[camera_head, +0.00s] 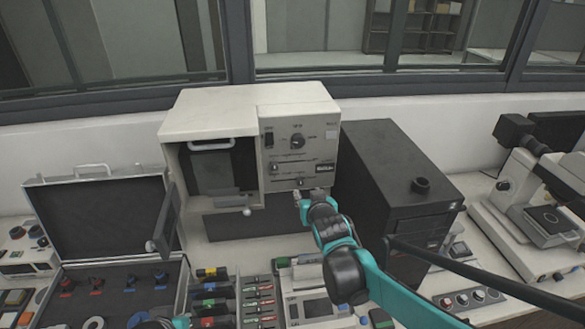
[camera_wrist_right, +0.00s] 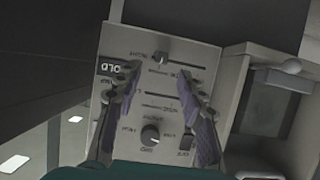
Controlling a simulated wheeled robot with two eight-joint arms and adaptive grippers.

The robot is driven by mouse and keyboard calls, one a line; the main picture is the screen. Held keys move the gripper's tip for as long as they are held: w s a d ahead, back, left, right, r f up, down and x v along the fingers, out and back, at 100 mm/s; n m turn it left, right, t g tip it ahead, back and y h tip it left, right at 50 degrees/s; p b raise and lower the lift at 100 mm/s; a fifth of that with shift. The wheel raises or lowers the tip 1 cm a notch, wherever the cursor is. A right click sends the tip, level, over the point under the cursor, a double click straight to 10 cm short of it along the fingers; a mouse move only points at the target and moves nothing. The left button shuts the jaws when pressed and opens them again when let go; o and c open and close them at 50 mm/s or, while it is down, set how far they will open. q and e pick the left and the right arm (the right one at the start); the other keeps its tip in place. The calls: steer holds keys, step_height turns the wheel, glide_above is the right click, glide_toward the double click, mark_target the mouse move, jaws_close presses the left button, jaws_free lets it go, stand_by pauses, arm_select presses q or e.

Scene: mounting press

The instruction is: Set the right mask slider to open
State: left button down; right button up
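The press's control panel (camera_head: 297,150) is a pale upright face with a round dial, two horizontal slider slots and small printed labels. The lower slider knob (camera_head: 300,182) sits near the middle of its slot. The panel is upside down in the wrist view, where that knob (camera_wrist_right: 161,57) is at the top. Labels are too small to tell which slider is the right mask one. My right gripper (camera_head: 307,193) is just in front of the panel's lower edge; its fingers (camera_wrist_right: 158,75) are spread with nothing between them.
A black cabinet (camera_head: 385,170) stands close right of the press. The press's dark chamber (camera_head: 215,165) is at its left, with a ball-ended lever (camera_head: 247,211) below. An open case (camera_head: 100,215), markers (camera_head: 212,290) and a microscope (camera_head: 540,200) take up the bench.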

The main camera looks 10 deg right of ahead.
mark_target(301, 182)
steer(key=x, duration=0.2)
steer(key=b+x, duration=0.1)
steer(key=x, duration=0.5)
steer(key=shift+w+a+r, duration=0.2)
steer(key=shift+w+r, duration=0.1)
steer(key=shift+r, duration=0.1)
steer(key=shift+w+b, duration=0.25)
steer(key=shift+b, duration=0.05)
steer(key=shift+f, duration=0.1)
jaws_close()
